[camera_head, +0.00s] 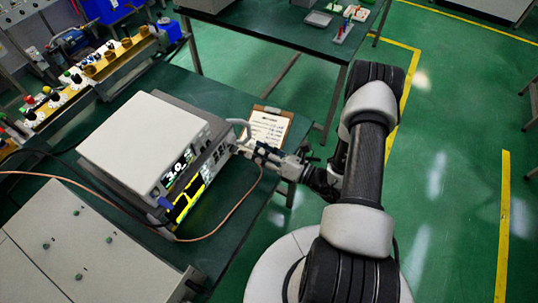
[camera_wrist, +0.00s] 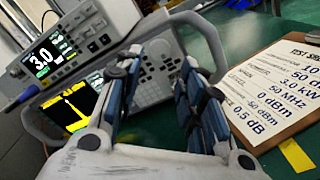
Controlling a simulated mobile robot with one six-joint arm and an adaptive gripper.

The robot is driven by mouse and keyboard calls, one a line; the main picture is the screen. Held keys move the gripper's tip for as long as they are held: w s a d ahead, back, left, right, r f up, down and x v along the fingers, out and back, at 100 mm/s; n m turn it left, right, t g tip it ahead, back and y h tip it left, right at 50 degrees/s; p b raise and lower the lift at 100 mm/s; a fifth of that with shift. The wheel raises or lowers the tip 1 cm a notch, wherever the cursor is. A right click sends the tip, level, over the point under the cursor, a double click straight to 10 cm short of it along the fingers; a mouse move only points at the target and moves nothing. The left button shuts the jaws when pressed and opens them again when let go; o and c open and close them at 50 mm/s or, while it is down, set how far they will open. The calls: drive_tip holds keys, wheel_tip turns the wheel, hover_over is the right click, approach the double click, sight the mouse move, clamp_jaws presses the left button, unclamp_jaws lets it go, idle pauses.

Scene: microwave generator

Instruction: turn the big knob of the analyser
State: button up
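The analyser (camera_head: 187,203) is the lower unit of a stack on the green table, with a yellow trace on its screen. In the wrist view, its screen (camera_wrist: 70,108) is at the left and its button panel (camera_wrist: 155,80) shows between my fingers. My gripper (camera_head: 257,151) is at the right end of the analyser's front. In the wrist view, my gripper (camera_wrist: 160,63) has its blue-padded fingers apart, with nothing seen held.
A unit reading 3.0 (camera_head: 150,140) sits on top of the analyser. Grey handles (camera_wrist: 205,40) stick out from the front. A clipboard (camera_wrist: 270,90) lies to the right. An orange cable (camera_head: 235,208) loops in front. A blue probe (camera_wrist: 22,97) is at the left.

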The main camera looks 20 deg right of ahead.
drive_tip(key=v, duration=0.4)
drive_tip(key=shift+s, duration=0.1)
idle(0.4)
drive_tip(key=s+a+r+n+g+y, duration=0.1)
drive_tip(key=s+a+r+n+g, duration=0.4)
drive_tip(key=a+r+n+g, duration=0.45)
drive_tip(key=s+a+r+n+g, duration=0.5)
drive_tip(key=r+n, duration=0.4)
drive_tip(key=n, duration=0.4)
drive_tip(key=s+d+r+n+t+h, duration=0.4)
drive_tip(key=s+d+r+n+h, duration=0.3)
drive_tip(key=r+n+h, duration=0.3)
drive_tip(key=s+n+h, duration=0.1)
drive_tip(key=n, duration=0.3)
drive_tip(key=shift+d+r+n+t+h, duration=0.25)
drive_tip(key=shift+r+n+t+h, duration=0.05)
drive_tip(key=shift+n+t, duration=0.05)
